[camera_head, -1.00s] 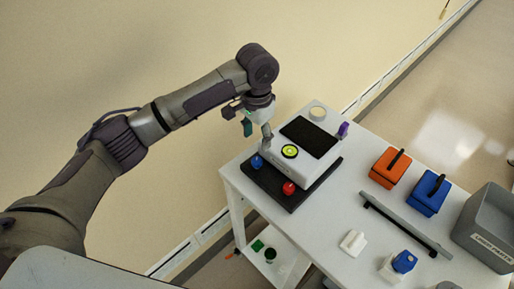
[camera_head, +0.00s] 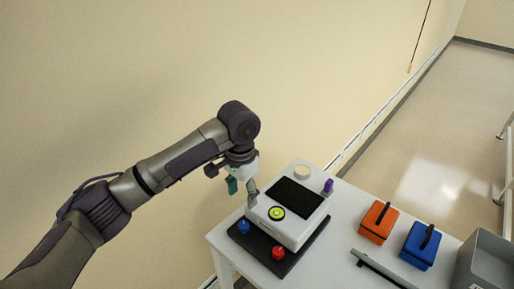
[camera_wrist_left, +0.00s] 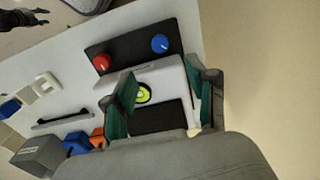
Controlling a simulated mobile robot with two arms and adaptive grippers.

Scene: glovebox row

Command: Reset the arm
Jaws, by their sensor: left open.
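My left arm comes in from the left in the head view. Its gripper (camera_head: 242,190) hangs at the left side of a white device with a dark screen (camera_head: 296,196). In the left wrist view the left gripper (camera_wrist_left: 165,88) has its two green-padded fingers wide apart, with nothing between them but the view of the device. The device has a yellow-green round dial (camera_head: 277,213) and sits on a black base (camera_head: 268,262) with a blue knob (camera_head: 243,226) and a red knob (camera_head: 279,253). Contact between gripper and device cannot be told. My right gripper is not in view.
The white table (camera_head: 337,235) also holds an orange box (camera_head: 378,223), a blue box (camera_head: 420,246), a grey bar (camera_head: 380,268) and a grey bin (camera_head: 487,262). A purple piece (camera_head: 328,186) is beside the device. A bare wall stands behind; open floor (camera_head: 440,150) lies at right.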

